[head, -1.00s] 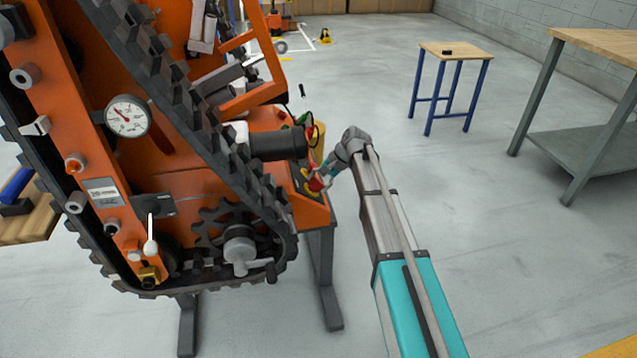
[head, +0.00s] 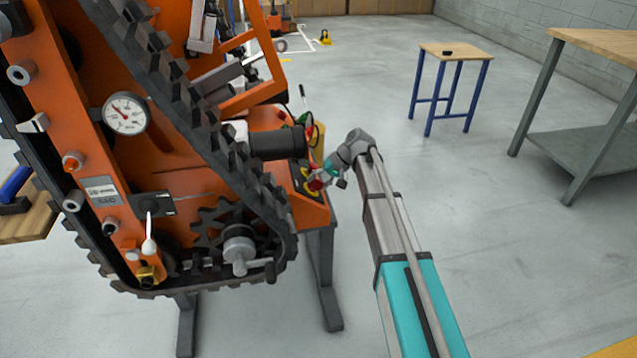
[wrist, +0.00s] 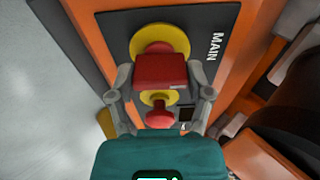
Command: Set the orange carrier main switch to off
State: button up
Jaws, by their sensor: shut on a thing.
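The orange carrier (head: 180,160) stands at the left in the head view. Its dark switch panel (wrist: 115,35) bears the word MAIN. The main switch has a red block-shaped handle (wrist: 160,70) on a round yellow plate (wrist: 158,32). In the head view, red of the switch (head: 316,184) shows at my gripper's tip. My gripper (wrist: 160,78) is shut on the red handle, a finger on each side. It also shows in the head view (head: 322,178). The off marking is not readable.
A smaller red knob (wrist: 159,117) on a yellow ring sits close to the handle, between my fingers. The black track (head: 190,115) and a black cylinder (head: 277,144) are near my gripper.

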jog(key=shift+s, duration=0.1)
dwell(0.3)
jog(key=o, duration=1.1)
jog(key=shift+o, duration=0.2)
